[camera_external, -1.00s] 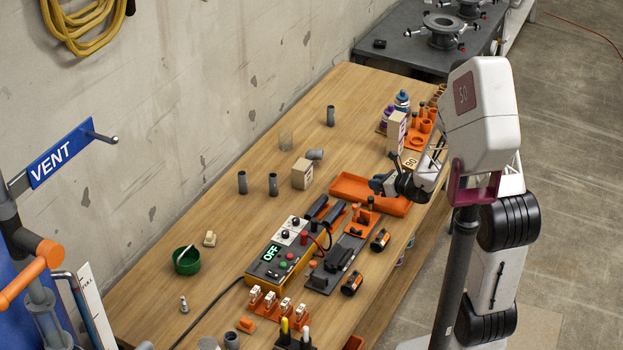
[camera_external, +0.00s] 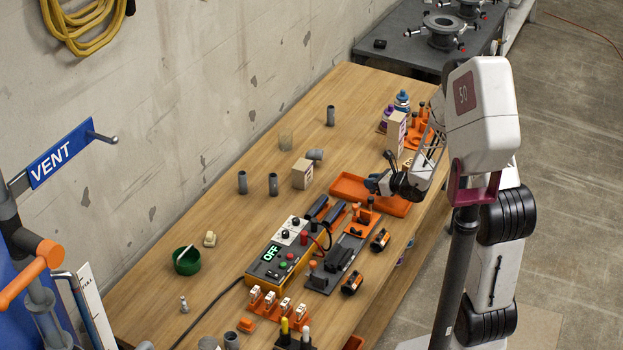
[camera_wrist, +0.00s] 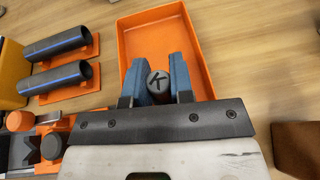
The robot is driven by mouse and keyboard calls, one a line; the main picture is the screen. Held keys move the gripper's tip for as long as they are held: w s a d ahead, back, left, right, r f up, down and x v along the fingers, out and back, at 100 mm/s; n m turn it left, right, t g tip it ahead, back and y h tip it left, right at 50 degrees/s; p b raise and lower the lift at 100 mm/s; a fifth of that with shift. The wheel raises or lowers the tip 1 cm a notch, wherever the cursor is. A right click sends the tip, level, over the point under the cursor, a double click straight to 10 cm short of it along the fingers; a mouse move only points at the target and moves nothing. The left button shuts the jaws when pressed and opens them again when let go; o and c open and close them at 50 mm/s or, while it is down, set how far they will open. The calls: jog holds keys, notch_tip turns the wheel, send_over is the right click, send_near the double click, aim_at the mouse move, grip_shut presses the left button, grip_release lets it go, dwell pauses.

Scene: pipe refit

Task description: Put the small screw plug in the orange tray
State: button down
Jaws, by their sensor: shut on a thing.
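The orange tray (camera_external: 347,185) lies on the wooden table, near its right edge in the external view. It also shows in the wrist view (camera_wrist: 150,23), and its visible floor is empty. My gripper (camera_wrist: 157,82) has blue fingers and is shut on a small dark grey round plug (camera_wrist: 158,83) with a K on its top, probably the small screw plug. In the wrist view the fingers and plug overlap the near part of the tray. In the external view my gripper (camera_external: 372,185) is at the tray's right part; its exact height above the floor is unclear.
Two dark pipe pieces (camera_wrist: 55,78) lie in orange holders left of the tray. A control box reading OFF (camera_external: 272,262) stands nearer the front. A cardboard box (camera_external: 302,174) and a tall carton (camera_external: 396,132) stand near the tray. The table's far left is mostly clear.

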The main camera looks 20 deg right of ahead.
jog(key=shift+f, duration=0.9)
jog(key=shift+f, duration=0.1)
jog(key=c, duration=1)
grip_release()
jog(key=shift+s+d+r, duration=0.1)
jog(key=shift+r, duration=0.1)
jog(key=shift+v, duration=5.9)
